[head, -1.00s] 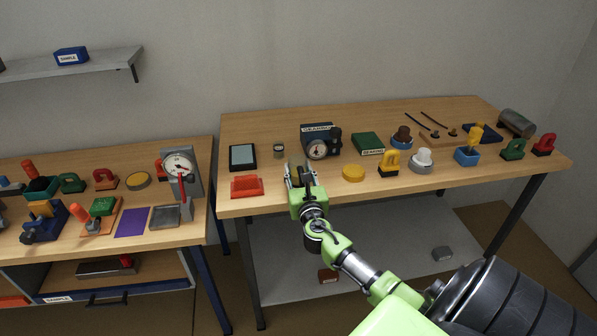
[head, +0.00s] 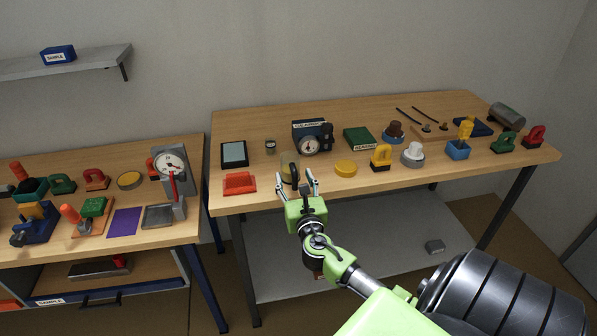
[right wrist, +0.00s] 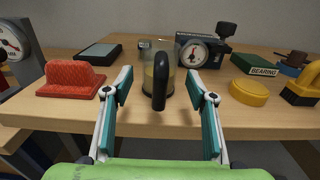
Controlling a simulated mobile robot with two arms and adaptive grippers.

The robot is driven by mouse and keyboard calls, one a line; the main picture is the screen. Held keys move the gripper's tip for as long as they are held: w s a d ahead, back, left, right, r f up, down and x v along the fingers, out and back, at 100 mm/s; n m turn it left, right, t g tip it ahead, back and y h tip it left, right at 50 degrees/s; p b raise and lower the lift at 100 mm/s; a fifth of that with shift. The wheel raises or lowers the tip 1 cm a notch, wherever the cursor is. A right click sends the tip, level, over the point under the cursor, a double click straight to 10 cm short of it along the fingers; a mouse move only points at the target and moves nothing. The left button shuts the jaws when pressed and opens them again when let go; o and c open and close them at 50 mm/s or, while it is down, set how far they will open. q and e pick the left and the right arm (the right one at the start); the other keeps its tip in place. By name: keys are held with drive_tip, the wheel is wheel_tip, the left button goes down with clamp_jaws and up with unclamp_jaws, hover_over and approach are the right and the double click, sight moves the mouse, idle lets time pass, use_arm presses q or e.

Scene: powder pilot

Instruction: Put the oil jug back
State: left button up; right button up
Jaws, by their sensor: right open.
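The oil jug (head: 289,166) is a clear jug with yellowish oil and a black handle. It stands upright on the long table near its front edge. In the right wrist view the jug (right wrist: 153,73) is straight ahead, its black handle facing me. My right gripper (head: 298,181) is open and empty, just in front of the jug at the table's front edge. Its two fingers show left and right of the handle in the wrist view, apart from it. My left gripper is not in view.
A red block (head: 239,183) lies left of the jug and a yellow disc (head: 345,168) right of it. A dial gauge box (head: 312,138) and a small jar (head: 270,147) stand behind. A second table (head: 75,245) with several tools is at left.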

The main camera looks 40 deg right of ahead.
drive_tip(key=v, duration=0.6)
drive_tip(key=shift+s+b, duration=0.1)
drive_tip(key=shift+b, duration=0.2)
drive_tip(key=s+a+f+m+g+y, duration=0.25)
drive_tip(key=s+f+m, duration=0.2)
drive_tip(key=f, duration=0.85)
drive_tip(key=s+a+f+m+g+y, duration=0.1)
drive_tip(key=s+a+f+m+g, duration=0.25)
drive_tip(key=f, duration=0.95)
drive_tip(key=s+a+f+m+g+y, duration=0.15)
drive_tip(key=s+f+m, duration=0.35)
drive_tip(key=f, duration=0.7)
drive_tip(key=s+a+f+m+g+y, duration=0.1)
drive_tip(key=s+a+f+m, duration=0.3)
drive_tip(key=s, duration=0.6)
drive_tip(key=s+a+f+m+g+y, duration=0.2)
drive_tip(key=s+a+f+m, duration=0.3)
drive_tip(key=s+f, duration=0.3)
drive_tip(key=s+a+f+m+g+y, duration=0.1)
drive_tip(key=s+a+f+m+g, duration=0.2)
drive_tip(key=s, duration=0.9)
wheel_tip(320, 180, down, 3)
drive_tip(key=a+m, duration=0.2)
drive_tip(key=shift+s+a+g+y, duration=0.25)
drive_tip(key=shift+a+g+y, duration=0.05)
drive_tip(key=shift+a+g, duration=0.05)
